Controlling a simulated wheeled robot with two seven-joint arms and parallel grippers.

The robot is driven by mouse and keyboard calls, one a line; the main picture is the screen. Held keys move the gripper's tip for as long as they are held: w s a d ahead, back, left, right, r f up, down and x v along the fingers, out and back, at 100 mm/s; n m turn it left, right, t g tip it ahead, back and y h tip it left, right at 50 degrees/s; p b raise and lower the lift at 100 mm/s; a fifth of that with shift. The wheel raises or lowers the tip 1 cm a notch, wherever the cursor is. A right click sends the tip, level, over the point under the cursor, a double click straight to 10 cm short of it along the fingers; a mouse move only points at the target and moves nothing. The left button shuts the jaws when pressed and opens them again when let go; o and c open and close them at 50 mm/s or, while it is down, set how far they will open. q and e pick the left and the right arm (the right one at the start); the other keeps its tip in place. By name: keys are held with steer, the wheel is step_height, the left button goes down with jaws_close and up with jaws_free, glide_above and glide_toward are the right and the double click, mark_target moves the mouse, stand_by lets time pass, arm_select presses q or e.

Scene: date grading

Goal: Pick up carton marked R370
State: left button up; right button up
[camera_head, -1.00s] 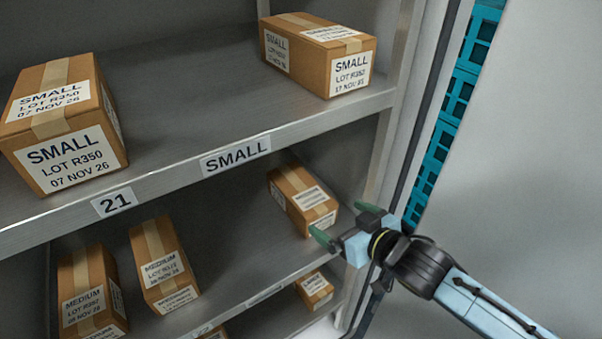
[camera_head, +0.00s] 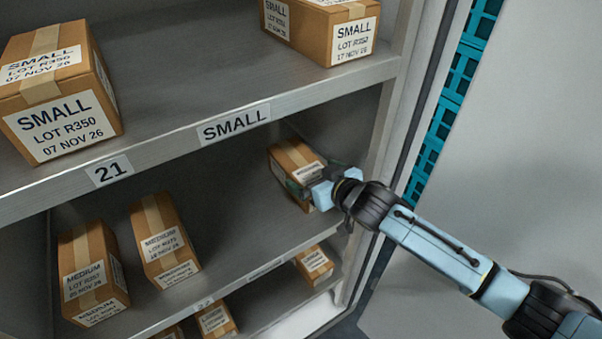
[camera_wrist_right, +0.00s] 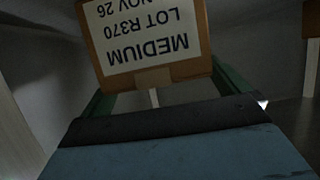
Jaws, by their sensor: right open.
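The carton marked MEDIUM LOT R370 (camera_wrist_right: 150,45) shows upside down in the right wrist view, between my green fingers. In the head view this carton (camera_head: 292,158) stands at the right end of the middle shelf, its front partly hidden by my gripper. My right gripper (camera_head: 305,187) is at the carton's front, open, with a finger on either side of it. It also shows in the right wrist view (camera_wrist_right: 165,95). I cannot tell whether the fingers touch the carton. My left gripper is not in view.
Two MEDIUM cartons (camera_head: 92,270) (camera_head: 165,245) stand left on the same shelf (camera_head: 235,255). SMALL cartons (camera_head: 60,125) (camera_head: 350,42) stand on the shelf above, whose front edge (camera_head: 170,155) is over the gripper's level. More cartons (camera_head: 315,263) are below. A shelf upright (camera_head: 385,150) is close at right.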

steer(key=shift+x, duration=1.2)
steer(key=shift+c, duration=0.3)
steer(key=c, duration=1.2)
steer(key=shift+r, duration=0.25)
steer(key=shift+c, duration=0.3)
